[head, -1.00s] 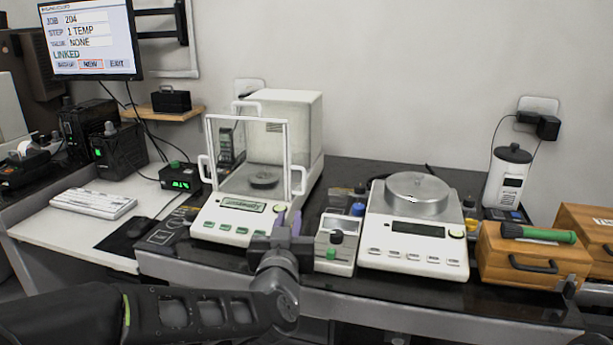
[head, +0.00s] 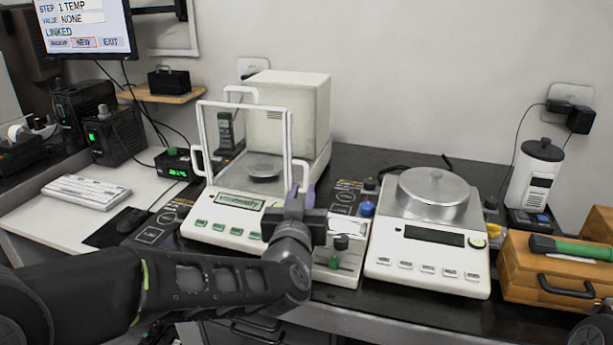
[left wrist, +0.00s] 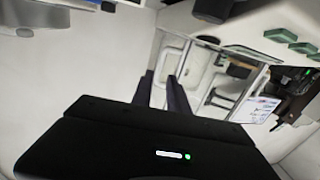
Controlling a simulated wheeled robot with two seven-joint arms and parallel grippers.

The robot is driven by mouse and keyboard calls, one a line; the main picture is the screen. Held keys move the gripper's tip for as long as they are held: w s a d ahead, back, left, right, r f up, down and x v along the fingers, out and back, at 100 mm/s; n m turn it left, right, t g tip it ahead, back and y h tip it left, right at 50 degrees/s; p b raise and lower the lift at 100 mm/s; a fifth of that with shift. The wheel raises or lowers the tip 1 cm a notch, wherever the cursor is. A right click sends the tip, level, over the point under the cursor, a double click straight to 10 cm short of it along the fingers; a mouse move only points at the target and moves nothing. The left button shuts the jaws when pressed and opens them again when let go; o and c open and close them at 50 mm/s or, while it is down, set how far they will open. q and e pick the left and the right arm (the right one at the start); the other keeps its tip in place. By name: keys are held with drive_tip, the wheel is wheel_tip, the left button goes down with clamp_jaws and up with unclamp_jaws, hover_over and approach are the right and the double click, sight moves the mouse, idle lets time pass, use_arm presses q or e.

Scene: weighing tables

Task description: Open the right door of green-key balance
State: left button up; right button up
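The green-key balance (head: 222,228) is a white unit with green keys, a clear framed draft shield and a weighing pan (head: 264,168) inside. A white loop handle (head: 301,173) stands at the shield's right side. I cannot tell whether the right door is fully closed. My left gripper (head: 301,192) has two purple fingers, apart and empty, just in front of and below that handle. In the left wrist view the fingers (left wrist: 162,92) show a gap, with white frame and handle parts beyond them and green keys (left wrist: 290,40) at upper right.
A second balance (head: 425,262) with a round metal pan cover stands to the right. A small unit with black and green knobs (head: 340,258) sits between the balances, close to my left gripper. A wooden case (head: 540,275) is further right; a keyboard (head: 87,192) lies left.

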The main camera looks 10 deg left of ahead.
sight(306, 178)
use_arm(q)
drive_tip(key=w, duration=0.5)
drive_tip(key=w+a, duration=0.1)
drive_tip(key=w, duration=0.1)
drive_tip(key=shift+w, duration=0.15)
drive_tip(key=shift+c, duration=0.4)
clamp_jaws()
idle(0.9)
